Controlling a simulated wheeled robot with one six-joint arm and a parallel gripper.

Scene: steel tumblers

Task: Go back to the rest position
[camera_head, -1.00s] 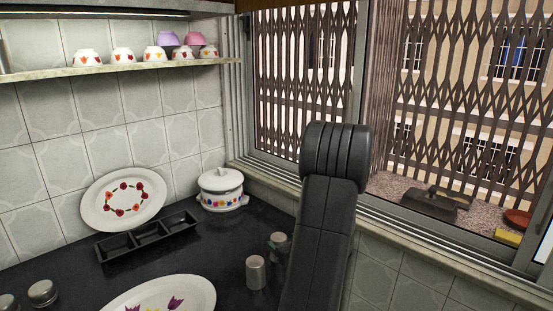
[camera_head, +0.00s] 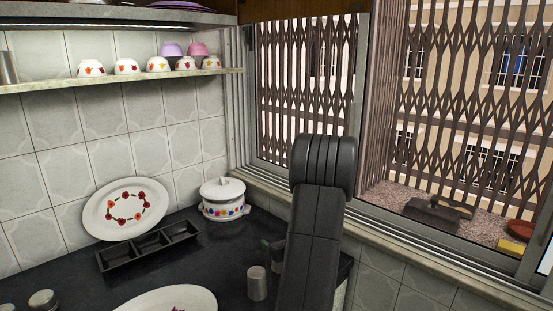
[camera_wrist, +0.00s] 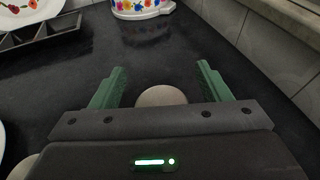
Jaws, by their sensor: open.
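My gripper (camera_wrist: 160,88) shows in the wrist view with its two green fingers spread apart. A round pale top of a tumbler (camera_wrist: 162,96) shows between the fingers, partly hidden by the gripper body; I cannot tell how far below them it is. In the head view my dark arm stands up in front of the window and hides most of the gripper. One steel tumbler (camera_head: 257,283) stands upright on the black counter (camera_head: 215,262), left of my arm.
A black three-part tray (camera_head: 149,246), a white flowered plate (camera_head: 125,209) leaning on the wall and a lidded white pot (camera_head: 223,199) stand at the back. A second plate (camera_head: 170,300) lies in front. Several cups sit on the shelf (camera_head: 120,76). A window is at right.

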